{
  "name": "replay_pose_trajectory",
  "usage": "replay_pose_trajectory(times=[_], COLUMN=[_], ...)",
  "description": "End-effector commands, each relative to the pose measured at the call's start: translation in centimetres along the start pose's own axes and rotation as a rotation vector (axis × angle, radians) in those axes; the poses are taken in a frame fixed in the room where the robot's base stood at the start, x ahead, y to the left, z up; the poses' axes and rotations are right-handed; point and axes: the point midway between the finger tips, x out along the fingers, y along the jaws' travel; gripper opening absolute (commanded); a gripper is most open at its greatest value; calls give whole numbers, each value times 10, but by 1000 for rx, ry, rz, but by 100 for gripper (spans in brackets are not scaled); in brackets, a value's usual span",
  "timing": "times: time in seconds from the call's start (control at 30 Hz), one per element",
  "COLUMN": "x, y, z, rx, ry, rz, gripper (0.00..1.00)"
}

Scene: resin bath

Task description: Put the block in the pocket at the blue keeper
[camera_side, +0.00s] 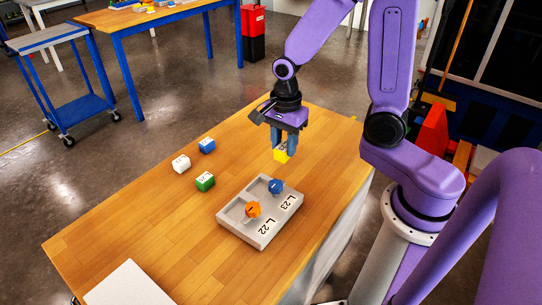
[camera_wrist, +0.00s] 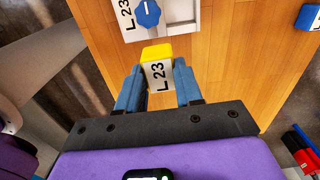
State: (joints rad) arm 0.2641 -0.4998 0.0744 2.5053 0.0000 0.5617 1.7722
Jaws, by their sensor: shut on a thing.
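My gripper (camera_side: 279,142) is shut on a yellow block (camera_side: 282,155) with a white label and holds it above the table, behind the grey fixture. In the wrist view the block (camera_wrist: 157,67) sits between the two blue fingers, its label reading L 23. The grey fixture (camera_side: 236,234) lies on the table with two pockets marked L 22 and L 23. The blue keeper (camera_side: 276,186) is a knob at the L 23 pocket; it also shows in the wrist view (camera_wrist: 148,12). An orange keeper (camera_side: 252,209) is at the L 22 pocket. No block shows in either pocket.
A white block (camera_side: 181,163), a blue block (camera_side: 207,145) and a green block (camera_side: 205,181) lie left of the fixture. A white panel (camera_side: 128,286) is at the table's near-left end. The wooden table (camera_side: 160,225) is otherwise clear around the fixture.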

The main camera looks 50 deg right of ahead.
Motion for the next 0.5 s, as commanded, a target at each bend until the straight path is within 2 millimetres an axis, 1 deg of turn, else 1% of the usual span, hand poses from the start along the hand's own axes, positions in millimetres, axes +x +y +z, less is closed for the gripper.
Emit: replay_pose_trajectory(times=[0.17, 0.5], x=[1, 5], y=[-4, -22], z=[5, 23], rx=[-175, -766], ry=[0, 0], rz=[1, 1], gripper=[0, 0])
